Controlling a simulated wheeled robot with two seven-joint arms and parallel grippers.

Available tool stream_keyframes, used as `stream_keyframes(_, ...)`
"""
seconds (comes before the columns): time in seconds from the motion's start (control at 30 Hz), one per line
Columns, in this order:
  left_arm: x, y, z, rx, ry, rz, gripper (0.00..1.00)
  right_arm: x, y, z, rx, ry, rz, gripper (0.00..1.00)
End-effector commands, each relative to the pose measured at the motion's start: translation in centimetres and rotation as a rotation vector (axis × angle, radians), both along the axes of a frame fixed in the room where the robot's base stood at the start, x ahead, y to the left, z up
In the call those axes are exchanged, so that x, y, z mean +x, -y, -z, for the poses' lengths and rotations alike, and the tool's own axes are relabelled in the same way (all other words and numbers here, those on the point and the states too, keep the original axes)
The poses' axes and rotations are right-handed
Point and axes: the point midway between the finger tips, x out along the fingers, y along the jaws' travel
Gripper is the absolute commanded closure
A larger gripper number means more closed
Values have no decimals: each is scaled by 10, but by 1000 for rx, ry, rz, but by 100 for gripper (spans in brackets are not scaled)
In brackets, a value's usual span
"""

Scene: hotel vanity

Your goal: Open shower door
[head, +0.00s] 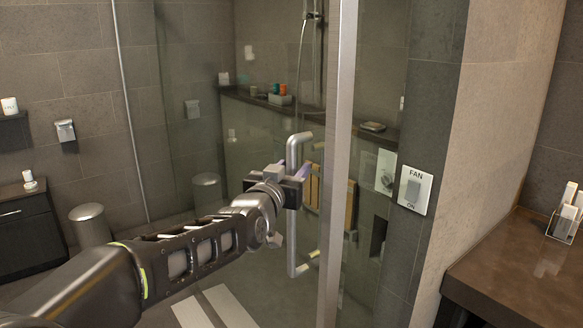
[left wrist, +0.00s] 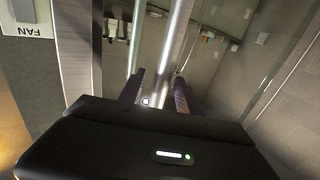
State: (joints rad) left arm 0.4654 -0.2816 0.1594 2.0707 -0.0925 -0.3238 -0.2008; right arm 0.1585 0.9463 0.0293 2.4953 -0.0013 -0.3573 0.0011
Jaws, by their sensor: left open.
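The glass shower door (head: 240,150) stands left of a vertical metal post and looks closed. Its handle (head: 291,235) is an upright metal bar with bent ends near the post. My left gripper (head: 290,172) is at the upper part of the handle, fingers pointing towards the door. In the left wrist view, my left gripper (left wrist: 160,92) is open, with one finger on each side of the handle bar (left wrist: 176,42). The bar runs into the gap between them; I cannot tell whether either finger touches it. My right gripper is not in view.
The metal post (head: 338,160) stands just right of the handle. A fan switch (head: 415,190) is on the wall, with a brown counter (head: 520,265) at the right. A bin (head: 90,225) and a dark cabinet (head: 32,228) stand at the left.

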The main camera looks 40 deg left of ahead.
Motion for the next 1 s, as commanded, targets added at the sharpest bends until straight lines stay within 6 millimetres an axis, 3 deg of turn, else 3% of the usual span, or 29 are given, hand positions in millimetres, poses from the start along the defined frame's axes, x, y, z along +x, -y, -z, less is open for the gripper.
stream_keyframes(0.2,0,0,0,0,1,0,60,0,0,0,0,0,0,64)
stream_keyframes(0.7,0,0,0,0,1,0,100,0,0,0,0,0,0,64)
stream_keyframes(1.0,0,0,0,0,0,0,100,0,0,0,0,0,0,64)
